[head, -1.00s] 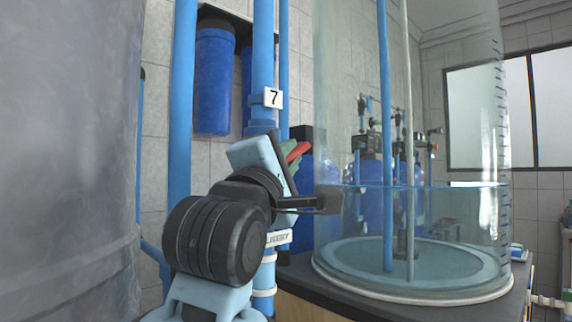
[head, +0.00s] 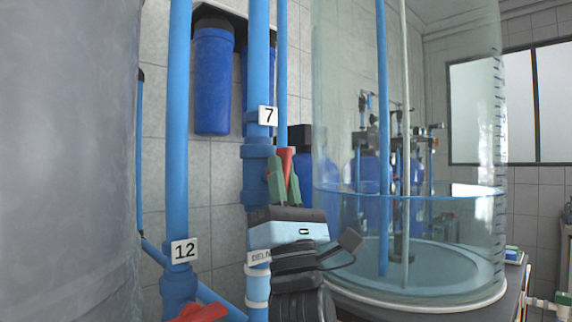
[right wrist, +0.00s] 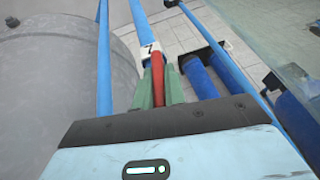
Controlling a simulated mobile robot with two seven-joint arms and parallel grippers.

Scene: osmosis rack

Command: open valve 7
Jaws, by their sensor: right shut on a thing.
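Valve 7 is on the blue vertical pipe (head: 259,60) under the white label 7 (head: 268,115). Its red handle (head: 287,158) points upward along the pipe in the head view. My right gripper (head: 285,182) has its green fingers shut on the red handle, one on each side. The right wrist view also shows the red handle (right wrist: 158,78) between the green fingers (right wrist: 159,90), just below the label 7 (right wrist: 150,50). The gripper body hides the lower part of the valve. My left gripper is not in view.
A second blue pipe with label 12 (head: 184,250) and a red handle (head: 202,313) stands to the left. A large grey tank (head: 65,160) fills the left side. A clear water cylinder (head: 345,120) stands close on the right. Blue filter housings (head: 213,80) hang behind.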

